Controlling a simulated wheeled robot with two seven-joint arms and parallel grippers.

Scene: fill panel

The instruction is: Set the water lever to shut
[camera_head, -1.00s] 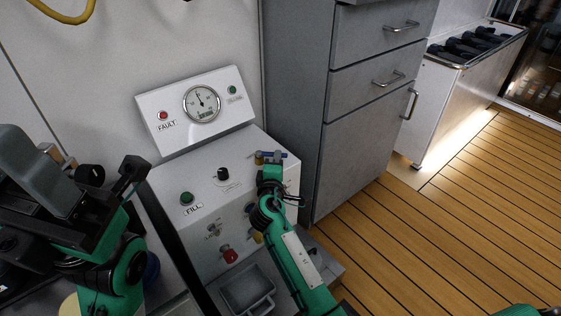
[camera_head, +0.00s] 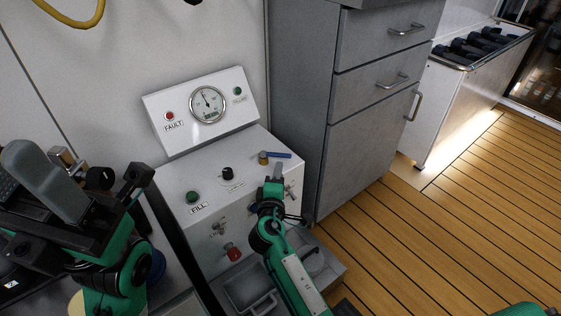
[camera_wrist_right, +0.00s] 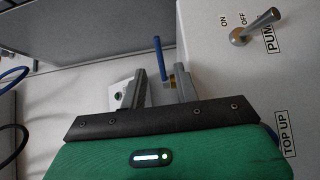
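The lever with a blue handle (camera_head: 280,155) sits on a brass valve stem (camera_head: 263,158) at the right of the white panel's upper face. Its handle points right in the head view. In the wrist view the blue handle (camera_wrist_right: 157,58) stands nearly upright in the picture, with its brass stem between the fingertips. My right gripper (camera_head: 275,172) is just in front of the lever, on the near side. Its grey fingers (camera_wrist_right: 162,88) are apart, with no grip on the lever. My left gripper (camera_head: 95,185) is at the left; its finger gap is unclear.
The panel (camera_head: 240,185) carries a gauge (camera_head: 208,104), a black knob (camera_head: 228,173), a green FILL button (camera_head: 193,197) and a red knob (camera_head: 233,252). A PUMP toggle (camera_wrist_right: 250,30) is near my right gripper. A grey cabinet (camera_head: 365,130) stands to the right.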

